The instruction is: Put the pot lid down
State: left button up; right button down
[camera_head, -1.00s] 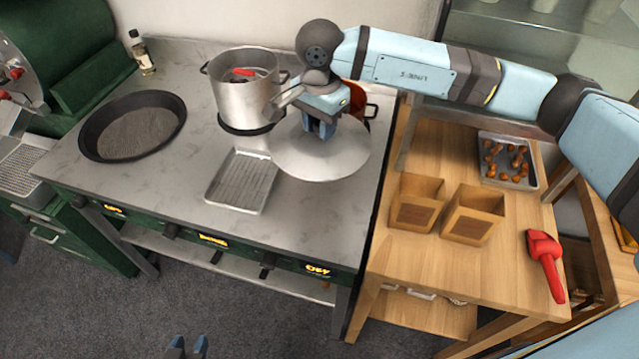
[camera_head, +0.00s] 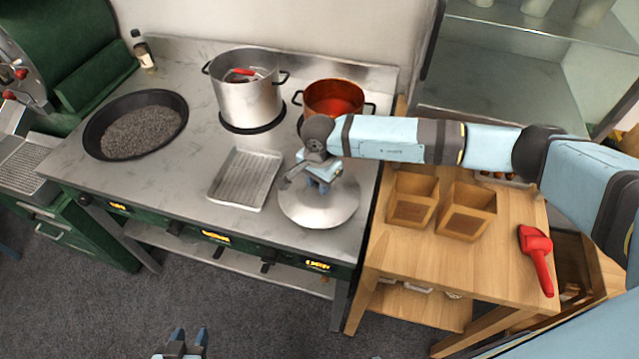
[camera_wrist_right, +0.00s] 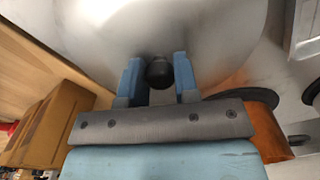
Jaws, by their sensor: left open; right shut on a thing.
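The round metal pot lid (camera_head: 322,212) is level over the front right of the steel counter, right of the metal tray. I cannot tell whether it touches the counter. My right gripper (camera_head: 319,187) is above it, shut on the black knob (camera_wrist_right: 159,72). In the right wrist view the knob sits between the two blue fingers of the gripper (camera_wrist_right: 158,80), with the lid (camera_wrist_right: 90,35) beyond. My left gripper (camera_head: 185,343) is open and empty at the bottom edge of the head view, away from the counter.
A steel pot (camera_head: 248,95) with something red inside and a red-orange pot (camera_head: 333,98) stand behind. A dark pan (camera_head: 100,152) is at left, the metal tray (camera_head: 225,186) beside the lid. Two wooden boxes (camera_head: 410,210) and a red scoop (camera_head: 538,255) are on the wooden table.

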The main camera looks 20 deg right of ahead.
jog(key=shift+f, duration=0.9)
jog(key=c, duration=0.9)
grip_release()
jog(key=shift+o, duration=0.2)
notch_tip(320, 180, up, 12)
jog(key=shift+f+b, duration=0.25)
jog(key=shift+b, duration=0.85)
jog(key=shift+r, duration=0.4)
